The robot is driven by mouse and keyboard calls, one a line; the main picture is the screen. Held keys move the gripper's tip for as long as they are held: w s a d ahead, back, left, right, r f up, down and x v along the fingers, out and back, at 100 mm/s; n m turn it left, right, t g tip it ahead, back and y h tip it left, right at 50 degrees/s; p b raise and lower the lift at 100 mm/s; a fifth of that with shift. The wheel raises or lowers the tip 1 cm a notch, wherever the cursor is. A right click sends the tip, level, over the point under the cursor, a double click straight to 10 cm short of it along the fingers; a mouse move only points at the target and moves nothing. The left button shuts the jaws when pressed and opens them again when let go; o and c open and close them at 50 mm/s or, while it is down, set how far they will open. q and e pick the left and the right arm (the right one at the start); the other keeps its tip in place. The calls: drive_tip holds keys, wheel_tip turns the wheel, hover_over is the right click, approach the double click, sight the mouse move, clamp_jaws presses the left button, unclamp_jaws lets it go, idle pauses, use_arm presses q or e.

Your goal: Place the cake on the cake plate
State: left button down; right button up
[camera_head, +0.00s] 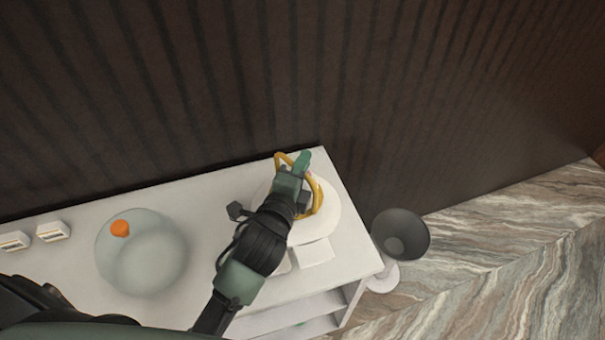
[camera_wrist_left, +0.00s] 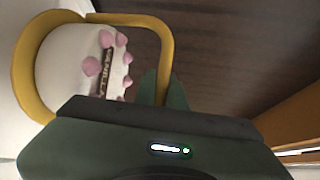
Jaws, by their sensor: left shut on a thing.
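The cake (camera_wrist_left: 75,62) is white with pink dollops and a dark label in the left wrist view. It sits within a yellow carrier (camera_wrist_left: 22,72) whose rim curves around it and whose handle reaches my left gripper (camera_wrist_left: 163,88). In the head view my left gripper (camera_head: 300,162) is shut on the yellow carrier (camera_head: 318,197), over a round white plate (camera_head: 331,218) at the counter's right end. The arm hides most of the cake there. I cannot tell whether the carrier touches the plate. My right gripper is not in view.
A pale translucent dome (camera_head: 150,262) with an orange knob stands left on the white counter (camera_head: 215,200). Small white boxes (camera_head: 316,252) lie in front of the plate. A dark wall (camera_head: 300,80) rises behind. A grey bowl-shaped object (camera_head: 400,232) stands beyond the counter's right edge.

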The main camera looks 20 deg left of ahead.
use_arm(q)
wheel_tip(320, 180, down, 4)
drive_tip(key=shift+r, duration=0.25)
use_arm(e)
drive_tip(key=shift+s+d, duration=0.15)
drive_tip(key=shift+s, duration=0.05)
use_arm(q)
drive_tip(key=shift+f, duration=0.15)
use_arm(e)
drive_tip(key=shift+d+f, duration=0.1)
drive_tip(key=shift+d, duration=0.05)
use_arm(q)
drive_tip(key=c, duration=1.5)
unclamp_jaws()
